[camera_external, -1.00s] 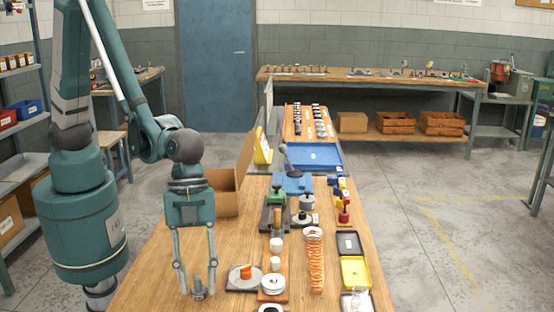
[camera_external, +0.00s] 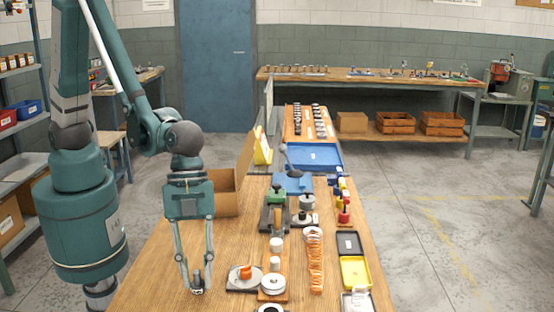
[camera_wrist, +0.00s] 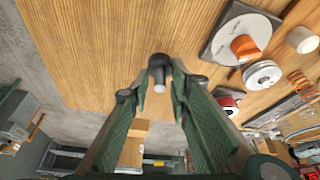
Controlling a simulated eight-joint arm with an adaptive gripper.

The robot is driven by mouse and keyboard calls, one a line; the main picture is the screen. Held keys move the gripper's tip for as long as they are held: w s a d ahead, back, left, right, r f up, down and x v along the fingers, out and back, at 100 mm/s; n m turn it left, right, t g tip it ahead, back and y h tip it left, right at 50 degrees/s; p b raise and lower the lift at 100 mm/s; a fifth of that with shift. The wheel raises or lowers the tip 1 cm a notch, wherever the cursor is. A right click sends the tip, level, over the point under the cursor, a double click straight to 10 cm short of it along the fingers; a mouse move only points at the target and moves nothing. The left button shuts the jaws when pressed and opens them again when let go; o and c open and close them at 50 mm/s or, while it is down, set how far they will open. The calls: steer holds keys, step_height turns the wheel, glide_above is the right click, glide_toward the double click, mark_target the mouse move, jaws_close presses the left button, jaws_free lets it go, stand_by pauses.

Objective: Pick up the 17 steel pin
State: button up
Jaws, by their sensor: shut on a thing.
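The steel pin (camera_wrist: 158,75) is a dark grey cylinder with a wider base, standing on the wooden table (camera_external: 150,270) near its front left. My gripper (camera_external: 197,284) is low over the table with its fingers closed in around the pin, which is mostly hidden by them in the external view. In the wrist view the pin sits between the two fingertips of my gripper (camera_wrist: 160,100). The pin appears to be still at table height; I cannot tell if it touches the table.
An open cardboard box (camera_external: 225,203) stands behind. The table's left front is clear.

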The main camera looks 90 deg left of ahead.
mark_target(196, 271)
steer(key=shift+r+p, duration=0.5)
steer(key=shift+r, duration=3.6)
